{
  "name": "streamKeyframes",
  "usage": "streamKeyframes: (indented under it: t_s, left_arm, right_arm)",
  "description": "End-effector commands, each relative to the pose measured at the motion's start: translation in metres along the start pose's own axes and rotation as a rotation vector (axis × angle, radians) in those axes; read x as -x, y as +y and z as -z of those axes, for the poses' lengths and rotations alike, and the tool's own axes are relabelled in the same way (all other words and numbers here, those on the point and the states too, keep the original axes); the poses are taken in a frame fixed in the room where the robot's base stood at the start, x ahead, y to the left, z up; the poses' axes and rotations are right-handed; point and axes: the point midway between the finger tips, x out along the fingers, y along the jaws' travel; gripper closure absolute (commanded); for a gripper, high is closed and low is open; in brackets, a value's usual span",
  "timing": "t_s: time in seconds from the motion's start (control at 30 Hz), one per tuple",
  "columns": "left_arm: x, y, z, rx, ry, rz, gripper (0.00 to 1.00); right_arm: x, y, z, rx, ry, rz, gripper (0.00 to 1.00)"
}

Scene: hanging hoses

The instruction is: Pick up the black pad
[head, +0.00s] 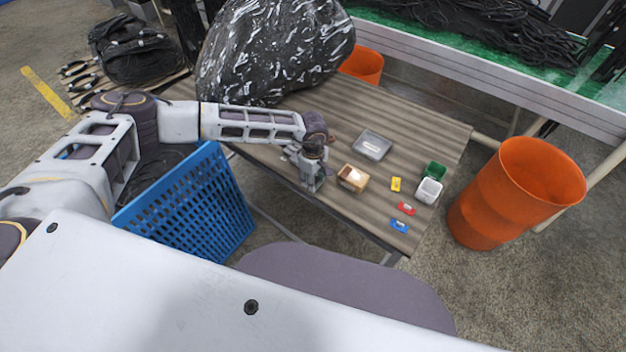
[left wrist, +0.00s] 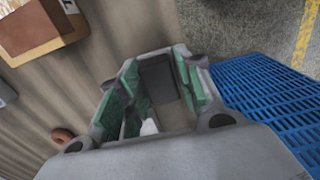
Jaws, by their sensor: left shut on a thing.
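The black pad (left wrist: 158,82) shows as a dark rectangle between the green-lined fingers in the left wrist view. My left gripper (head: 312,184) is over the left front part of the wooden table (head: 345,105). It is shut on the pad; its fingers also show in the left wrist view (left wrist: 156,88). In the head view the gripper hides the pad. Whether the pad still touches the table I cannot tell. My right gripper is in neither view.
A tan box (head: 345,184) stands just right of the gripper. Farther right are a grey tray (head: 372,145), small yellow (head: 396,184), red (head: 406,208) and blue (head: 399,226) pieces, and green (head: 434,170) and white (head: 429,190) containers. A blue crate (head: 205,205) stands left, below the table.

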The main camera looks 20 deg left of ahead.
Motion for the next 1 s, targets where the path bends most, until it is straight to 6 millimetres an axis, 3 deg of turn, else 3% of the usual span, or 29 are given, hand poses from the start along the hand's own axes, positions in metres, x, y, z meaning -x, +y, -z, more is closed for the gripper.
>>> streamKeyframes:
  t_s: [0.27,0.7,1.0]
  left_arm:
    - [0.021,0.001,0.001,0.001,0.000,-0.002,0.92]
    - [0.082,0.001,0.000,-0.001,0.000,-0.002,0.92]
    - [0.099,0.000,0.000,0.000,0.000,0.001,0.92]
  right_arm:
    - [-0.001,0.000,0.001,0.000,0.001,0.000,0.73]
    - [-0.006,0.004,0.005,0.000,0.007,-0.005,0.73]
    - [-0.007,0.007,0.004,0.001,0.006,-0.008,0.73]
